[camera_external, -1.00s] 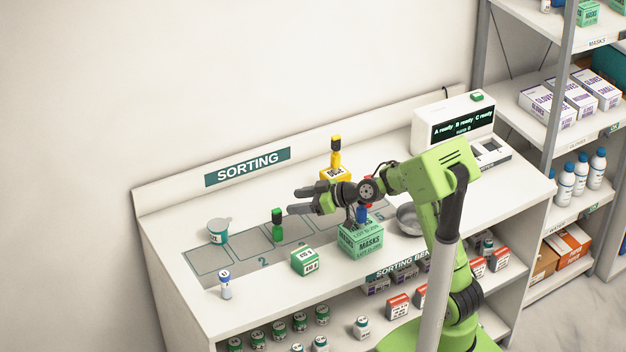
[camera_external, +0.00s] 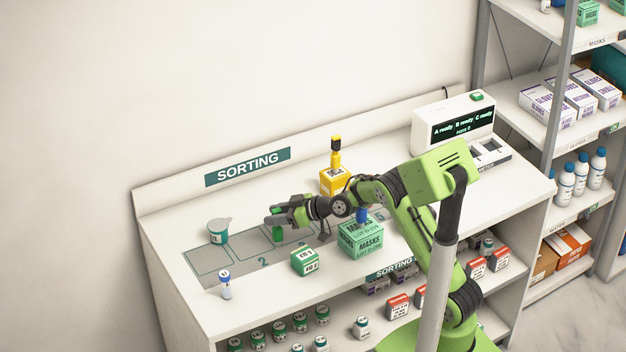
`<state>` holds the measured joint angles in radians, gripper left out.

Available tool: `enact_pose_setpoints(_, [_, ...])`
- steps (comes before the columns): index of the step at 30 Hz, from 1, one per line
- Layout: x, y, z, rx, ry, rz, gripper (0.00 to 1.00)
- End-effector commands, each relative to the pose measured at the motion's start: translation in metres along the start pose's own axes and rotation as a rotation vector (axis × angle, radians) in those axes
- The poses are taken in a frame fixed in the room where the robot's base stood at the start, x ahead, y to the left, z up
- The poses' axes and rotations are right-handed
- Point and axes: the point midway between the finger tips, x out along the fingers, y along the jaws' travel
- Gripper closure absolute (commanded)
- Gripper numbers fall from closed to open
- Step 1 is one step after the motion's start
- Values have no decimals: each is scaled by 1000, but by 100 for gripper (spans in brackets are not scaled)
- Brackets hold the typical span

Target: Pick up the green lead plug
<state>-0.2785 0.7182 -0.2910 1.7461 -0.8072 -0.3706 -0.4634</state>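The green lead plug (camera_external: 277,234) stands upright on the grey sorting strip of the bench, left of the middle. Its dark top is hidden by my gripper (camera_external: 270,215), whose fingers are at the plug's upper part and point left. The picture does not show whether the fingers press on the plug or stand open around it. The plug's lower green part shows below the fingers.
A green-and-white box (camera_external: 305,262) stands in front of the plug. A green masks box (camera_external: 361,238) with a blue-topped plug is under my arm. A yellow box (camera_external: 333,181) bears a yellow plug behind. A lidded cup (camera_external: 217,237) and small vial (camera_external: 225,291) stand left.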

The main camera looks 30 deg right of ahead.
Motion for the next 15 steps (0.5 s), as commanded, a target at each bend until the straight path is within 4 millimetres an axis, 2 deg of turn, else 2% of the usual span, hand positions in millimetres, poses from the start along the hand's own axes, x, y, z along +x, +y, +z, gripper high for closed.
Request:
enact_pose_setpoints(1, [0, 0, 0, 0, 0, 0, 67])
enact_pose_setpoints(6, [0, 0, 0, 0, 0, 0, 93])
enact_pose_setpoints(8, [0, 0, 0, 0, 0, 0, 100])
enact_pose_setpoints(15, [-1, 0, -1, -1, 1, 0, 100])
